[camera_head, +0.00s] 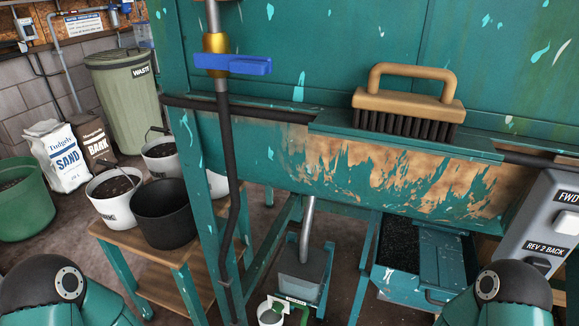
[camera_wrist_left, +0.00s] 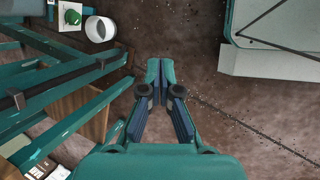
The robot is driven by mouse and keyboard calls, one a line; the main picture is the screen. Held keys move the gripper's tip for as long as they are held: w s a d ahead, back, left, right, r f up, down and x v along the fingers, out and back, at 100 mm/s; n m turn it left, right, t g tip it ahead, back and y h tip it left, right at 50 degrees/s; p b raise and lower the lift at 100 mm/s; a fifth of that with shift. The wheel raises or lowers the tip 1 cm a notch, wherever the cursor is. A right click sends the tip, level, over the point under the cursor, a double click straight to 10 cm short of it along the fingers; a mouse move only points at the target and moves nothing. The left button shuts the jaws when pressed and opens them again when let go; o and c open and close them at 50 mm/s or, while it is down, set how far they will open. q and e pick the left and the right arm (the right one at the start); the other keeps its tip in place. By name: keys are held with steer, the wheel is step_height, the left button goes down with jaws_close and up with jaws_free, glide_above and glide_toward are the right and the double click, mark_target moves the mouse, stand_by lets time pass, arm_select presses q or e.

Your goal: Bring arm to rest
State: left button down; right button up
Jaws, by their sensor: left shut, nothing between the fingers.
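My left gripper (camera_wrist_left: 155,75) shows in the left wrist view, pointing down over the brown floor (camera_wrist_left: 230,115). Its fingers are together at the tips and hold nothing. In the head view only rounded teal and black parts of my arms show at the two lower corners. Neither gripper shows in the head view, and my right gripper is in no view.
The teal mixer (camera_head: 300,60) fills the middle, with a brush (camera_head: 408,103) on its ledge. Buckets, including a black one (camera_head: 165,215), stand on a wooden bench (camera_head: 150,255) at left. A switch box (camera_head: 545,220) is at right. In the wrist view, teal frame bars (camera_wrist_left: 75,75) lie left of the gripper.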

arm_select(q)
steer(key=s+d+f+m+g, duration=0.25)
steer(key=s+m, duration=0.45)
steer(key=m, duration=0.7)
steer(key=d+r+p+v, duration=0.1)
steer(key=d+p+v, duration=0.1)
steer(key=p+v, duration=1)
steer(key=shift+w+d+r+m+p, duration=0.3)
steer(key=shift+w+p, duration=0.25)
steer(key=shift+p, duration=0.3)
